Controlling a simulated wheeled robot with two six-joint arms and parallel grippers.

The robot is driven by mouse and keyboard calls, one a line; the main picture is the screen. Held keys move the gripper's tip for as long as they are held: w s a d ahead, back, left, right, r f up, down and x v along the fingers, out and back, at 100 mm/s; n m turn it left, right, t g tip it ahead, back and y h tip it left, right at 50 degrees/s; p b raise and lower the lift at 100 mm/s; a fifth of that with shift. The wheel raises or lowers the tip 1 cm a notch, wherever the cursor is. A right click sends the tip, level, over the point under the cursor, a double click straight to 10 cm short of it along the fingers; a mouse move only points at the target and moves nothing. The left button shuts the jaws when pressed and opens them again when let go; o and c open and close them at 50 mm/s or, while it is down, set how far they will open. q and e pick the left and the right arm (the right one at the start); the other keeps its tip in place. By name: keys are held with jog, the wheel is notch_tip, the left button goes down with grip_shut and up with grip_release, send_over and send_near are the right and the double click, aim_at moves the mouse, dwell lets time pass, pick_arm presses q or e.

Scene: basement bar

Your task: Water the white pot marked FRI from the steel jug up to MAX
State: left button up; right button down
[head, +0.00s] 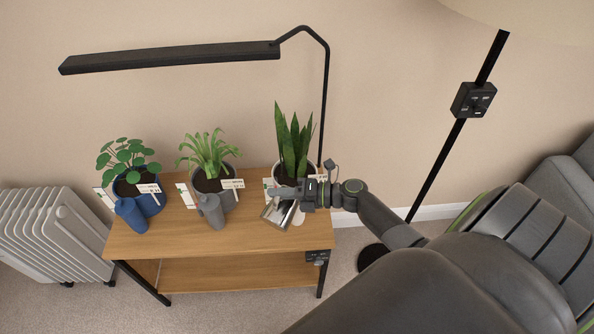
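The steel jug (277,213) is at the right end of the wooden table, in front of the right-hand plant. It looks tilted, with its mouth to the left. My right gripper (289,193) reaches in from the right and appears shut on it; the fingers are small and partly merge with the jug. The white pot (283,181) holds an upright spiky plant and stands just behind my gripper, which hides much of it. The FRI and MAX marks cannot be read, and the water level is hidden. My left gripper is not in view.
A blue pot (151,206) and a grey pot (229,199) hold other plants. A blue vessel (130,215), a grey vessel (212,211) and a partly hidden white one (299,218) stand in front. A black lamp (170,57) overhangs the table (180,235). A radiator (45,235) stands left.

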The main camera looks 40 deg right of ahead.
aim_at(272, 220)
jog(key=shift+s+a+f+n+h+p, duration=0.15)
jog(key=shift+s+a+n+p, duration=0.15)
jog(key=shift+a+p, duration=0.25)
jog(key=shift+s+a+f+n+h+p, duration=0.1)
jog(key=shift+s+a+n+h+p, duration=0.05)
jog(key=shift+a+n+p, duration=0.3)
jog(key=a+f+n, duration=0.1)
jog(key=s+a+f+n+h, duration=0.1)
jog(key=f, duration=0.1)
jog(key=shift+p, duration=0.35)
jog(key=shift+a+f+n+h, duration=0.25)
jog(key=shift+f+n+h, duration=0.3)
jog(key=shift+f, duration=0.25)
jog(key=shift+s+a+f, duration=0.15)
jog(key=shift+a+f, duration=0.05)
